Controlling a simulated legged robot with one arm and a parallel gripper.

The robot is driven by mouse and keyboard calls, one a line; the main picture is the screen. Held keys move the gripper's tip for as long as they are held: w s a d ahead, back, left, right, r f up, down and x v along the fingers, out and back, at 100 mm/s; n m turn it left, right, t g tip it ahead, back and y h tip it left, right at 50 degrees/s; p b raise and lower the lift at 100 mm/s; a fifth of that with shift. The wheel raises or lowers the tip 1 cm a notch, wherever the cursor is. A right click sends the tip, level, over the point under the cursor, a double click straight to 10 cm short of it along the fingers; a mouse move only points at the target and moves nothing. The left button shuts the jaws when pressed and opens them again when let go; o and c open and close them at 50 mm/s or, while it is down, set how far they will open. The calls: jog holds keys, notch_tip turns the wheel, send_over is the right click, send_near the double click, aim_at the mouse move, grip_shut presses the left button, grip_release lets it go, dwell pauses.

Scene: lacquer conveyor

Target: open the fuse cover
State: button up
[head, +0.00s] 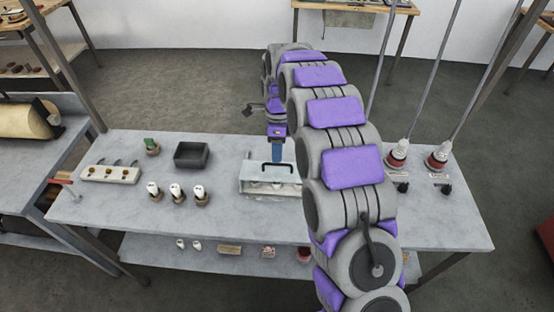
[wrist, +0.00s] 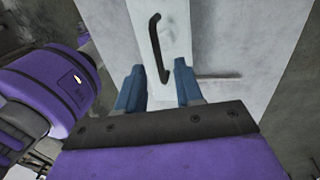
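The fuse cover (head: 252,172) is a pale panel on the white box in the middle of the grey table. It has a black bar handle (head: 277,165), and it appears shut, though my arm hides its right part. My gripper (head: 277,152) points down just above the handle, with its blue fingers partly hidden. In the wrist view my gripper (wrist: 157,78) is open, one finger either side of the lower end of the handle (wrist: 157,45). The cover (wrist: 176,28) lies behind them. I cannot tell whether a finger touches the handle.
Left of the box on the table are a dark tray (head: 191,155), several white fuse-like pieces in holders (head: 176,193), a white strip (head: 110,174) and a green-topped piece (head: 152,146). Two red-and-white insulators (head: 397,156) with rods stand at the right.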

aim_at(277, 170)
jog(key=shift+s+f, duration=0.2)
jog(key=shift+f, duration=0.55)
jog(key=shift+s+f, duration=0.15)
jog(key=shift+f, duration=0.6)
grip_shut()
dwell(0.4)
